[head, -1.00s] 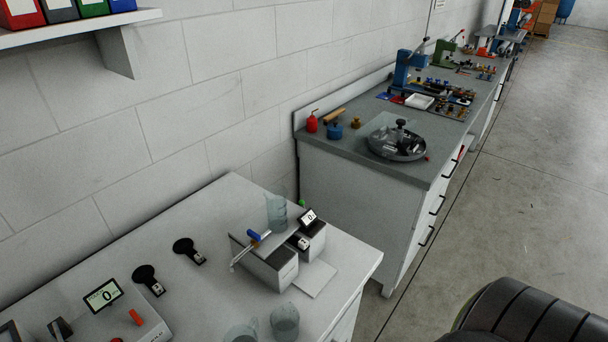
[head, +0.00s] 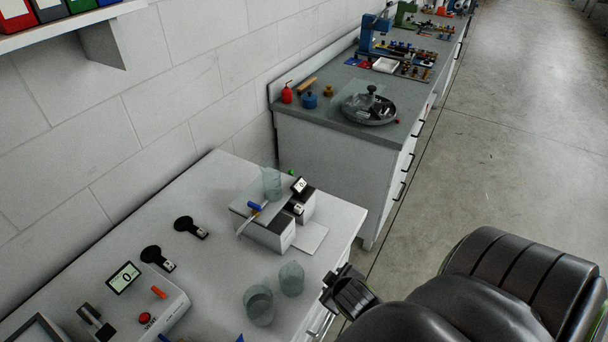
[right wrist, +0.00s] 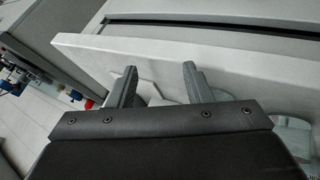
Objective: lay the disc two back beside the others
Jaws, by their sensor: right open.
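Two black round discs with stems and small white tags lie on the white bench in the head view, one nearer (head: 152,255) and one farther (head: 184,224). A similar dark piece with a white tag (head: 296,208) is at the grey box-shaped device (head: 268,232); its round part is hard to make out, and I cannot read the tag numbers. My right gripper (head: 332,287) is at the bench's right edge, apart from all discs. In the right wrist view its fingers (right wrist: 160,84) are open and empty, with the white bench edge beyond them. My left gripper is not in view.
Two clear beakers stand on the bench near its right edge, one at the front (head: 259,304) and one behind (head: 291,279). Another beaker (head: 272,184) stands by the device. A display unit (head: 124,278) is at left. Bare bench lies between the discs and beakers.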

